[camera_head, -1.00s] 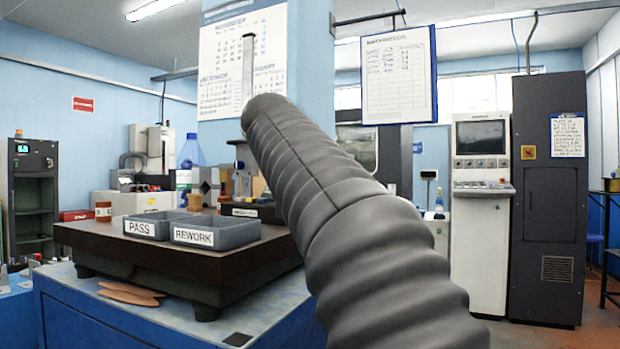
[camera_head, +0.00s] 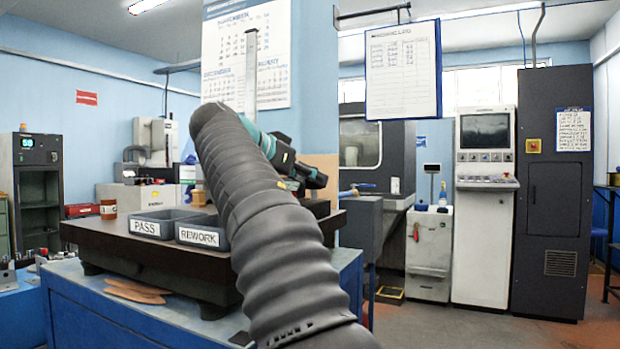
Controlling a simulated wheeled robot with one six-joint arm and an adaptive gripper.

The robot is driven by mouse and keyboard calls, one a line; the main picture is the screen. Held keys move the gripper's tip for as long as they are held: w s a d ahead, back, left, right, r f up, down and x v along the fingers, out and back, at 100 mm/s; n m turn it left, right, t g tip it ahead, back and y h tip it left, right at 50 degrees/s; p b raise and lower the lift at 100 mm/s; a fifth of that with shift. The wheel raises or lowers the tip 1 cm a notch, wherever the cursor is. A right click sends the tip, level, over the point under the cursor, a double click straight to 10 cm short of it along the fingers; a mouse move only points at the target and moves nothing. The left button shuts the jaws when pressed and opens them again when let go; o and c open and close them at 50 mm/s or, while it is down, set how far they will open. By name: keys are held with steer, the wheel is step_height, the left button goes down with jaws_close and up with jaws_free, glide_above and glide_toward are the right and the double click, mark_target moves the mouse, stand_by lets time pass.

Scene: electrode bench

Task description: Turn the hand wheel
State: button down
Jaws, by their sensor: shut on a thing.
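I cannot make out a hand wheel in this view. My arm in its grey ribbed sleeve rises from the bottom centre, its upper end in front of the bench. A teal and black part (camera_head: 283,158) shows just right of the sleeve's upper end, sloping down to the right. I cannot tell whether it is the end of my arm or a separate tool. No gripper fingers can be made out, and whatever they hold is hidden.
A dark surface plate (camera_head: 110,236) on a blue bench (camera_head: 85,318) carries a PASS bin (camera_head: 144,227) and a REWORK bin (camera_head: 199,237). A clipboard (camera_head: 403,70) hangs at upper centre. A white console (camera_head: 484,235) and dark cabinet (camera_head: 556,215) stand right. Floor shows between bench and console.

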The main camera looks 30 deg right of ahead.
stand_by(0.3)
steer(key=c, duration=0.7)
jaws_free()
steer(key=shift+d, duration=0.1)
steer(key=shift+c, duration=0.2)
steer(key=shift+v, duration=4)
